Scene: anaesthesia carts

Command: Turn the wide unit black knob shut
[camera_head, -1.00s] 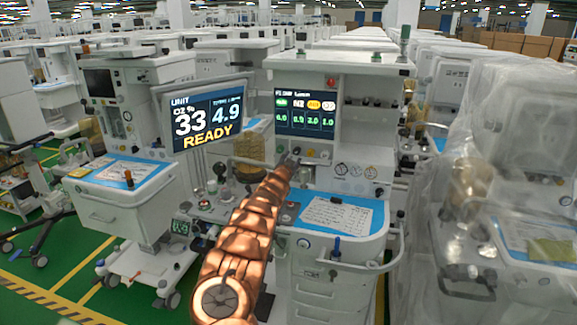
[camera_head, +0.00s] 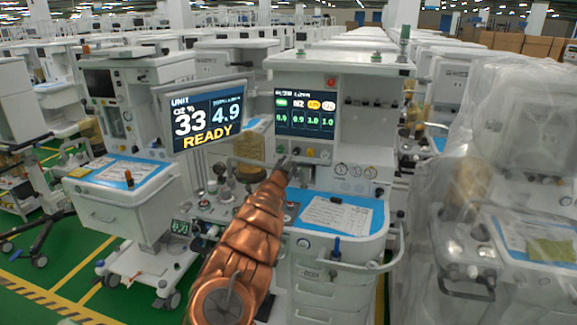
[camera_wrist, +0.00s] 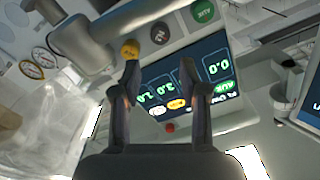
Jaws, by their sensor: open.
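The wide unit (camera_head: 340,110) stands in the middle of the head view, with a gas screen (camera_head: 305,113) above a row of knobs. The black knob (camera_head: 296,151) sits in that row, just beyond my gripper (camera_head: 287,165). In the wrist view the dark knob (camera_wrist: 160,33) lies between a green knob (camera_wrist: 204,11) and a yellow knob (camera_wrist: 130,50). My gripper (camera_wrist: 159,72) is open and empty there, its fingers apart below the dark knob in the picture. The left fingertip appears close to the yellow knob; contact cannot be told.
A grey tube (camera_wrist: 98,35) crosses the panel beside the yellow knob. A READY monitor (camera_head: 208,115) stands left of my arm. A worktop with a paper (camera_head: 338,214) lies below the knobs. Plastic-covered carts (camera_head: 500,180) stand at the right.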

